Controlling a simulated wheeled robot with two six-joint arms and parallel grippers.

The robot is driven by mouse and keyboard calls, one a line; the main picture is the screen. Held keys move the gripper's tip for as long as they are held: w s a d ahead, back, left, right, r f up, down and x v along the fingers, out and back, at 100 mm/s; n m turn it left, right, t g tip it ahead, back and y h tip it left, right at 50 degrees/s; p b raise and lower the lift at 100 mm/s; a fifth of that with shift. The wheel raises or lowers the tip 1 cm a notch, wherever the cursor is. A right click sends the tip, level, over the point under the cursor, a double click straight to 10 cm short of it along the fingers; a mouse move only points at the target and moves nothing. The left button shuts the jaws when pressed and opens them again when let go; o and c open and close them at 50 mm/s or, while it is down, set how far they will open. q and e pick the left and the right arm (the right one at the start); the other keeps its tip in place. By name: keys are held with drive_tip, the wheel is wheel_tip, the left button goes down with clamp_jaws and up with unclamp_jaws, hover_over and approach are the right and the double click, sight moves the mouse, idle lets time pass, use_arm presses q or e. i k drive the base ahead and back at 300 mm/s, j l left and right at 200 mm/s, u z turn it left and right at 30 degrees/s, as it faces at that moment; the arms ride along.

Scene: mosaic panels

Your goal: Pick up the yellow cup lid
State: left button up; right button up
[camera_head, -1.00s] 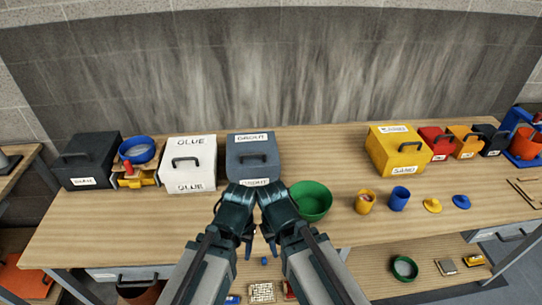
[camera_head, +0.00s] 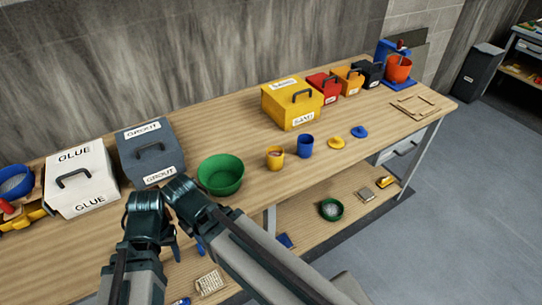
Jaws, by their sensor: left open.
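The yellow cup lid (camera_head: 336,142) lies flat on the wooden workbench, with a small knob on top. It sits between the blue cup (camera_head: 305,147) and the blue lid (camera_head: 359,132). The yellow cup (camera_head: 275,157) stands left of the blue cup with something inside. My left gripper (camera_head: 173,246) is open, hanging at the bench's front edge, well left of the yellow lid. My right arm is folded beside it; its gripper is mostly hidden behind the arm, and its jaws cannot be made out.
A green bowl (camera_head: 220,175) stands between my arms and the cups. The grout box (camera_head: 149,153) and glue box (camera_head: 82,180) are at left. The yellow sand box (camera_head: 292,103) is behind the cups. A lower shelf holds a dark green bowl (camera_head: 331,209). Bench around the lid is clear.

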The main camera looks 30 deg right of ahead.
sight(336, 142)
drive_tip(key=z, duration=1.6)
